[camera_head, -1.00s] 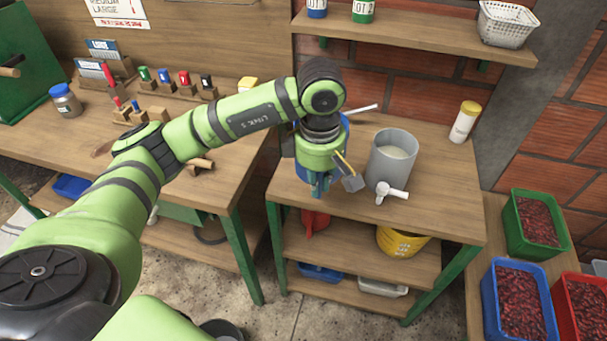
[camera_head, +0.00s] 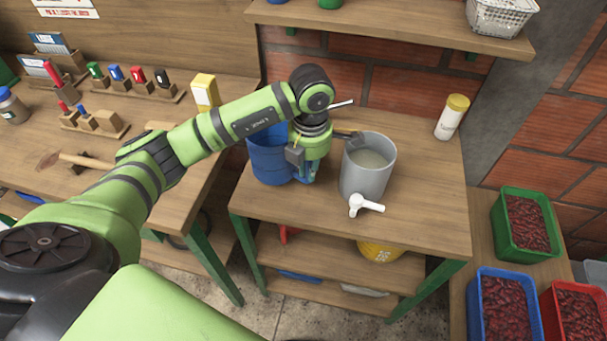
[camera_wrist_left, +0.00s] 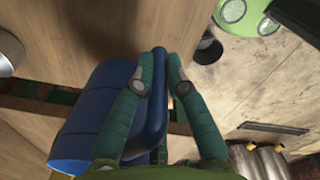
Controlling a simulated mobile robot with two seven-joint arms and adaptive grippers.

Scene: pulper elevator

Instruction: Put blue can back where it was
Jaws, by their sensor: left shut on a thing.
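The blue can (camera_head: 268,155) is upright at the back left of the small wooden table (camera_head: 420,190). My left gripper (camera_head: 305,173) is at its right side in the head view. The left wrist view shows the can (camera_wrist_left: 98,112) and its blue handle (camera_wrist_left: 153,100) between the two green fingers of my left gripper (camera_wrist_left: 163,68), shut on the handle. My forearm hides part of the can's top. I cannot tell whether its bottom touches the table. My right gripper is out of view.
A yellow-capped bottle (camera_head: 452,118) is at the back right. A shelf (camera_head: 390,22) overhangs the back. The table's front right is clear. A yellow box (camera_head: 205,92) stands on the left bench.

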